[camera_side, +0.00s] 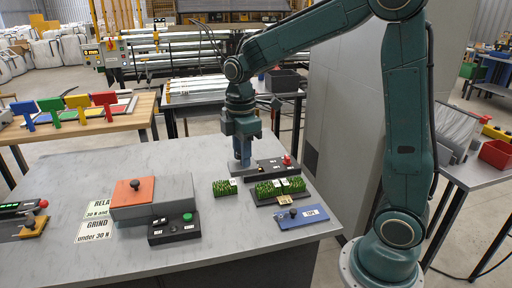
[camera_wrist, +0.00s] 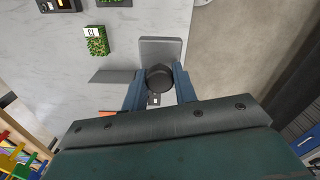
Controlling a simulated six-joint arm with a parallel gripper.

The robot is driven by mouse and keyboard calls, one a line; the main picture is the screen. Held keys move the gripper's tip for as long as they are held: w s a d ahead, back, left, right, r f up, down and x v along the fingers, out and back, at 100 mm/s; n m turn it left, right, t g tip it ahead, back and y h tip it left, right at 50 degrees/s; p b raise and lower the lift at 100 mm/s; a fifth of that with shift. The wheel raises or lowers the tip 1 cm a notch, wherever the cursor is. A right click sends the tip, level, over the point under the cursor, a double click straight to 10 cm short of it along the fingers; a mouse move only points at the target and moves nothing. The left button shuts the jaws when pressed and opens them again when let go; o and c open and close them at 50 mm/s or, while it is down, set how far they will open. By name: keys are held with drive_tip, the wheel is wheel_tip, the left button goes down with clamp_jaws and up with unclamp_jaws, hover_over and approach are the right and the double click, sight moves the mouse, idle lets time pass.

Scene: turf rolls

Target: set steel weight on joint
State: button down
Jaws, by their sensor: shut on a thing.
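My gripper (camera_side: 243,163) points down at the back right of the grey table in the side view. In the wrist view its two blue fingers (camera_wrist: 159,92) are closed on a dark round knob (camera_wrist: 159,77), which I take to be the steel weight. Its lower part is hidden, and I cannot tell whether it is lifted or resting. Turf pieces (camera_side: 280,188) lie on a dark tray in front of the gripper. The joint between them is too small to make out. A single labelled turf piece (camera_side: 224,188) lies to their left and one labelled piece shows in the wrist view (camera_wrist: 96,41).
A dark box with a red button (camera_side: 285,162) stands beside the gripper. A blue plate (camera_side: 302,216) lies near the right edge. An orange-and-grey block (camera_side: 150,199) and a green-button box (camera_side: 174,228) are at left centre.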

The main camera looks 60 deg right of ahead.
drive_tip(key=shift+w+d+r, duration=0.1)
drive_tip(key=shift+d+r, duration=0.1)
drive_tip(key=shift+d, duration=0.4)
drive_tip(key=s+d+r, duration=0.1)
drive_tip(key=d+r, duration=0.1)
drive_tip(key=d, duration=0.6)
drive_tip(key=s+d+r, duration=0.1)
drive_tip(key=d+r, duration=0.2)
drive_tip(key=d, duration=0.6)
drive_tip(key=shift+s+d, duration=0.3)
drive_tip(key=shift+s, duration=0.05)
drive_tip(key=shift+f, duration=0.15)
wheel_tip(320, 180, down, 16)
drive_tip(key=shift+r, duration=0.2)
drive_tip(key=shift+f, duration=2.15)
